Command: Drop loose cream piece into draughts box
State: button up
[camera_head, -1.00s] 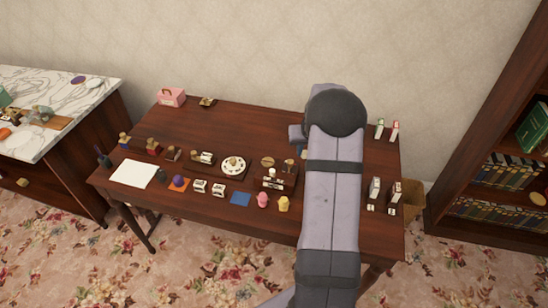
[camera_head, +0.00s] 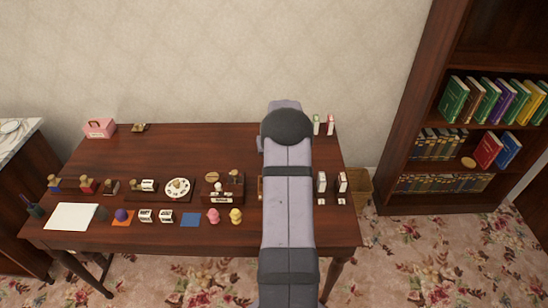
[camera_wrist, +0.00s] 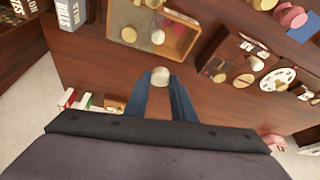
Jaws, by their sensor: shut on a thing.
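The loose cream piece (camera_wrist: 160,76) is a small round disc held between the tips of my gripper (camera_wrist: 161,82) in the wrist view. My gripper is shut on it, above bare dark table wood. The draughts box (camera_wrist: 187,41) is an open tray with a tan wooden rim, just beyond the fingertips at the top of the wrist view. Several cream pieces (camera_wrist: 128,34) show inside it. In the head view my arm covers the gripper, the held piece and nearly all of the box.
A labelled wooden rack (camera_wrist: 236,60) stands right of the box in the wrist view, with a white dial (camera_head: 178,188) farther along. The back middle of the table (camera_head: 200,148) is clear.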

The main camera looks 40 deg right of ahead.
jog(key=shift+f+b, duration=1.2)
jog(key=shift+f, duration=1.05)
jog(key=o, duration=1.1)
jog(key=shift+r, duration=0.2)
jog(key=b+v, duration=0.2)
jog(key=v, duration=0.5)
jog(key=shift+s+a, duration=0.1)
